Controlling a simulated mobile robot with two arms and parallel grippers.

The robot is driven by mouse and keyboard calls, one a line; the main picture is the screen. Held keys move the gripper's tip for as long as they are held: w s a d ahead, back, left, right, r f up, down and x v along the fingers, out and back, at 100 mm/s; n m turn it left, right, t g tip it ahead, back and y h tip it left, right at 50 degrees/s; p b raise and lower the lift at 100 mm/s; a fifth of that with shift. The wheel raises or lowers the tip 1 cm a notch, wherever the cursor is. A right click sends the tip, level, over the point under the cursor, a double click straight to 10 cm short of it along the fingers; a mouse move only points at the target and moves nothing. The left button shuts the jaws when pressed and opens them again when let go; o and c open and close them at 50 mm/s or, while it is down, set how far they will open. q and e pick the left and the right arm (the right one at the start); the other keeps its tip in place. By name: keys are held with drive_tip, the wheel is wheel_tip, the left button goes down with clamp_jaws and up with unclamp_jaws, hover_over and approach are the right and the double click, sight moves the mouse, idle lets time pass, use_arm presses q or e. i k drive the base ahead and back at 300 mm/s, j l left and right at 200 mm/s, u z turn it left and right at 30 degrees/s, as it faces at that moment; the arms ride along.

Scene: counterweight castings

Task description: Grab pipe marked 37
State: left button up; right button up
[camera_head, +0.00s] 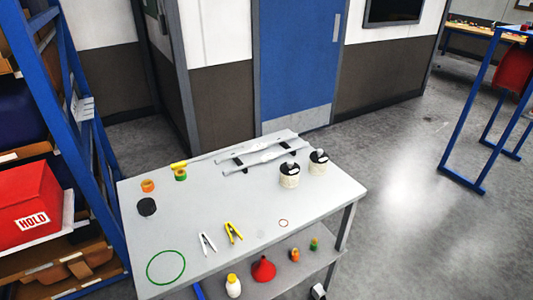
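Two long thin grey pipe-like bars lie side by side at the back of the grey table (330,190), resting on dark supports. The rear bar (222,153) reaches left to a yellow end piece. The front bar (270,157) lies a little nearer. Each has a whitish patch near its middle. No number can be read on either, so I cannot tell which is marked 37. Neither of my grippers is in view.
Two black-and-white jars (289,175) (318,162) stand right of the bars. Tape rolls (148,186), a black disc (147,207), clamps (233,233) and a green ring (149,276) lie on the table. A lower shelf holds a red funnel (264,269).

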sight(259, 148)
drive_tip(key=i+l+u, duration=0.1)
drive_tip(key=i+l, duration=0.15)
drive_tip(key=l, duration=0.3)
drive_tip(key=i+l+u, duration=0.1)
drive_tip(key=l, duration=0.5)
drive_tip(key=i+l+u, duration=0.1)
drive_tip(key=i+l, duration=0.2)
drive_tip(key=l, duration=0.3)
drive_tip(key=i+l+u, duration=0.1)
drive_tip(key=l, duration=0.55)
drive_tip(key=i+l+u, duration=0.1)
drive_tip(key=l, duration=0.5)
drive_tip(key=i+l+u, duration=0.1)
drive_tip(key=l, duration=0.55)
drive_tip(key=i+l+u, duration=0.1)
drive_tip(key=l, duration=0.55)
drive_tip(key=i+l+u, duration=0.1)
drive_tip(key=l, duration=0.6)
drive_tip(key=i, duration=0.1)
